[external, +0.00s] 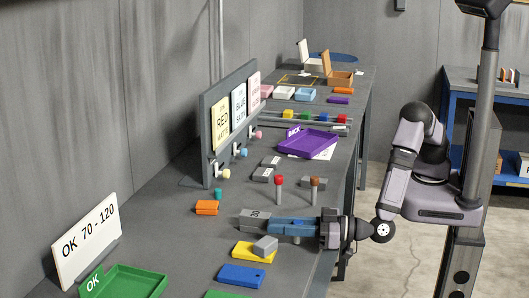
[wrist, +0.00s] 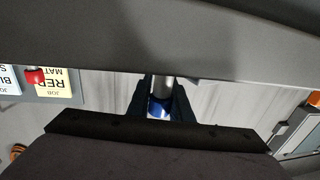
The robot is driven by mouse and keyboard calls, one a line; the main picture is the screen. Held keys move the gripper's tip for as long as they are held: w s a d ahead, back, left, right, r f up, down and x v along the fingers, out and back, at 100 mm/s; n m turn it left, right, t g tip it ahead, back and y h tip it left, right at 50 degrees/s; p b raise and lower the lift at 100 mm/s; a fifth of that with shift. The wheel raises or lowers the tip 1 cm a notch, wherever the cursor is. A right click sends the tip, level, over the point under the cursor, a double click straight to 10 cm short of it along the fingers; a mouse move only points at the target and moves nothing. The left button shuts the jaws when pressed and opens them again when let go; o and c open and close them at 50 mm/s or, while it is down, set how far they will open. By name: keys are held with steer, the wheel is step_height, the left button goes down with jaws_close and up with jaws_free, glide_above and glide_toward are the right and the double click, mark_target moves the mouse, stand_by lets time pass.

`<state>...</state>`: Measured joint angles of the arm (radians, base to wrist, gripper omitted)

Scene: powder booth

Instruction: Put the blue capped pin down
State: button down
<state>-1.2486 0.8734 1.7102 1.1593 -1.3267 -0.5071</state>
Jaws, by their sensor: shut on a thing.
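The blue capped pin shows in the wrist view as a grey metal shaft with a blue cap (wrist: 161,108), between my two dark fingers. My gripper (external: 277,226) is shut on it, lying level and pointing left over the right side of the bench (external: 185,245). In the external view the pin is mostly hidden by the fingers, so I cannot tell its height or whether it touches anything. A red capped pin (external: 279,182) and a brown capped pin (external: 315,184) stand upright just behind the gripper. A grey block (external: 252,217) is close by the fingertips.
A yellow block (external: 248,254) with a grey piece on it and a blue block (external: 241,275) lie in front. An orange block (external: 207,207) lies left. A green tray (external: 140,282) is front left, a purple tray (external: 310,141) farther back. An upright sign panel (external: 208,130) stands behind left.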

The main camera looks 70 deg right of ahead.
steer(key=shift+f, duration=0.1)
steer(key=shift+f, duration=0.15)
steer(key=c, duration=1.6)
jaws_free()
steer(key=shift+s, duration=0.15)
steer(key=s+b, duration=0.1)
steer(key=s, duration=0.2)
steer(key=s+d+b, duration=0.1)
steer(key=s, duration=0.2)
steer(key=shift+s+d+f+b, duration=0.1)
steer(key=shift+s+d+b, duration=0.1)
steer(key=shift+s+b, duration=0.2)
steer(key=shift+c, duration=1.1)
